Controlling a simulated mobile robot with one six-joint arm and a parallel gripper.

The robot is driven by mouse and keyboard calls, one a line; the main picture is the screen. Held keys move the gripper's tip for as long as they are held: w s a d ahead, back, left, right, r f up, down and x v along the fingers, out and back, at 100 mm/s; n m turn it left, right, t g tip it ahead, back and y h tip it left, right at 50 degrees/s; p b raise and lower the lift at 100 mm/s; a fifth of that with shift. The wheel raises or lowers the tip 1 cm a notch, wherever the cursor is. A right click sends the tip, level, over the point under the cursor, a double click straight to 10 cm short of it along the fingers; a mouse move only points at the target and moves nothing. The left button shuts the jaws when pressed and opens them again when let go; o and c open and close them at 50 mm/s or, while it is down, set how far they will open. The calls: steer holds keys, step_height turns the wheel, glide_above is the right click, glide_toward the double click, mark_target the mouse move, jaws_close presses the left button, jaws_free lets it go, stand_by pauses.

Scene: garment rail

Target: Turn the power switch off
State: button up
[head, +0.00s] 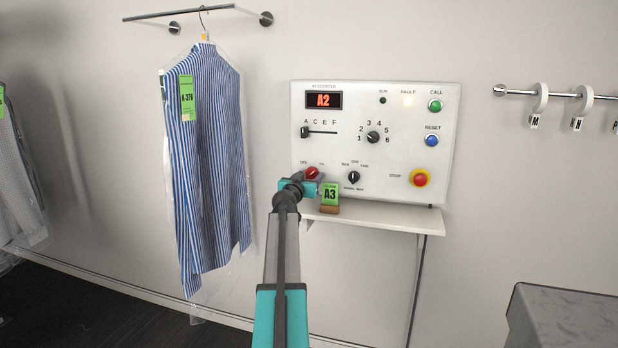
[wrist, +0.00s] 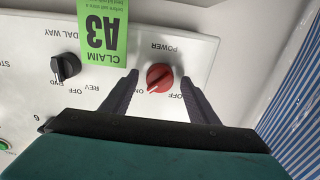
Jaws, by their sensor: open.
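The power switch is a red rotary knob (wrist: 159,77) on the white control panel (head: 390,100), under a POWER label that reads upside down in the wrist view. Its white pointer mark points towards the ON label, at the lower left in that view. The OFF label is at the lower right, partly covered by a finger. My gripper (wrist: 160,80) is open, with one dark finger on each side of the knob and a gap to it on both sides. In the head view the knob (head: 312,172) shows just above my gripper (head: 307,181).
A green A3 claim ticket (head: 330,194) stands on the shelf (head: 385,217) close right of my gripper. A black selector knob (head: 354,177) is further right. A bagged striped shirt (head: 208,150) hangs to the left.

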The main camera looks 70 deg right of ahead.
steer(key=shift+d, duration=0.3)
steer(key=shift+w, duration=0.1)
steer(key=c, duration=1)
steer(key=shift+c, duration=0.2)
